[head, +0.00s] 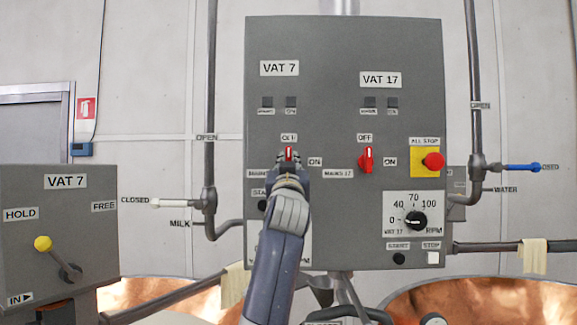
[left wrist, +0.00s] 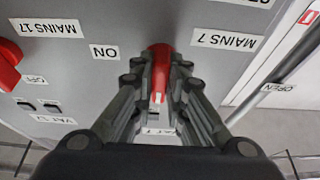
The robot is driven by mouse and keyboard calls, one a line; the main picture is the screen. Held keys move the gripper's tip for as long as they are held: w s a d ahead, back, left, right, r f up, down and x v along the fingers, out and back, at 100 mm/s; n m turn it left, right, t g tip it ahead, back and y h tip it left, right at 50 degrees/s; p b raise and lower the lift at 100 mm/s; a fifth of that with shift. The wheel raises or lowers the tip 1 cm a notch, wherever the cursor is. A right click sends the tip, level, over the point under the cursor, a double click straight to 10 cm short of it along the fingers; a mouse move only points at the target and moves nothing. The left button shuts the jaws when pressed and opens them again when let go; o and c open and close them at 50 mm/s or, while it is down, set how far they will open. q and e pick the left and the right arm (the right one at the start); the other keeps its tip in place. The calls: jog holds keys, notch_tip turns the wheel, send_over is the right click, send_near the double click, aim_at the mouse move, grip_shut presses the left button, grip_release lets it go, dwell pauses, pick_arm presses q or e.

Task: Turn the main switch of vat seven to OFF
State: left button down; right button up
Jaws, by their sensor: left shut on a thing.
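The vat seven main switch is a red handle (head: 289,152) on the left half of the grey panel, under the VAT 7 label (head: 280,68). My left gripper (head: 289,163) is shut on this handle. In the left wrist view the red handle (left wrist: 159,65) sits between the two fingers of my left gripper (left wrist: 158,95). The handle stands upright and its white-marked end points to the OFF label (head: 289,138). The ON label (head: 315,162) is to its right. The fingers hide part of the switch. My right gripper is not in view.
A similar red vat 17 switch (head: 366,158) sits to the right, upright under its own OFF label. A red ALL STOP button (head: 433,161) and an RPM dial (head: 415,220) are further right. A grey box (head: 60,225) with a yellow-knobbed lever stands at left.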

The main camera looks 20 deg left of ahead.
pick_arm(q)
jog(key=shift+s+r, duration=0.2)
jog(key=shift+r, duration=0.3)
jog(key=c, duration=1.6)
grip_release()
jog(key=shift+w+f, duration=0.3)
jog(key=v, duration=1.2)
